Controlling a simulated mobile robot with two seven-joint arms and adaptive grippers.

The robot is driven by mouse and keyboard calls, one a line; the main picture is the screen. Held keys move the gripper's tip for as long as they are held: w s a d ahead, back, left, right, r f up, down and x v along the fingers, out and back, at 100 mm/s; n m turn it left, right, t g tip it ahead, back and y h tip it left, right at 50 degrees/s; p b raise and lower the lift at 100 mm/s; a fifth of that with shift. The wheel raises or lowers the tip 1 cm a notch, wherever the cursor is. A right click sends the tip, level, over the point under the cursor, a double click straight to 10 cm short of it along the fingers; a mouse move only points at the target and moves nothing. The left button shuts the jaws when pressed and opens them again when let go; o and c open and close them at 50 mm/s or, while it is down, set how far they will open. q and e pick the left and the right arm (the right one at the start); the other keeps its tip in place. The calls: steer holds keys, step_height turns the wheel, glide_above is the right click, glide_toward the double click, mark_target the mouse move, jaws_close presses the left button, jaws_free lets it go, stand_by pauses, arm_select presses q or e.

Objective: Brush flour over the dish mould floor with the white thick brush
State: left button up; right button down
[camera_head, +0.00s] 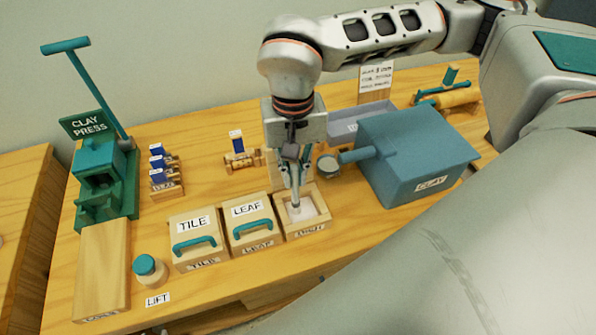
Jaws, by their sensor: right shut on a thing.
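The dish mould (307,229) is a small open wooden box at the right end of the row of moulds, with a pale whitish floor. My right gripper (293,172) points straight down over it. It is shut on a slim pale thing that looks like the brush (296,198), held about upright. The brush's lower end is at or just above the mould floor; whether it touches I cannot tell. The fingers hide much of the brush. My left gripper is not in view.
Closed TILE (194,222) and LEAF (247,210) moulds with teal handles stand left of the dish mould. The green clay press (100,175) stands far left.

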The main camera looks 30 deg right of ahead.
stand_by(0.4)
steer(key=shift+s+d, duration=0.15)
steer(key=shift+d, duration=0.45)
steer(key=shift+s+d+f, duration=0.1)
steer(key=shift+s+d, duration=0.05)
steer(key=shift+d, duration=0.3)
steer(key=shift+s+d, duration=0.1)
steer(key=shift+d, duration=0.25)
steer(key=shift+r+p, duration=0.6)
steer(key=shift+r, duration=0.2)
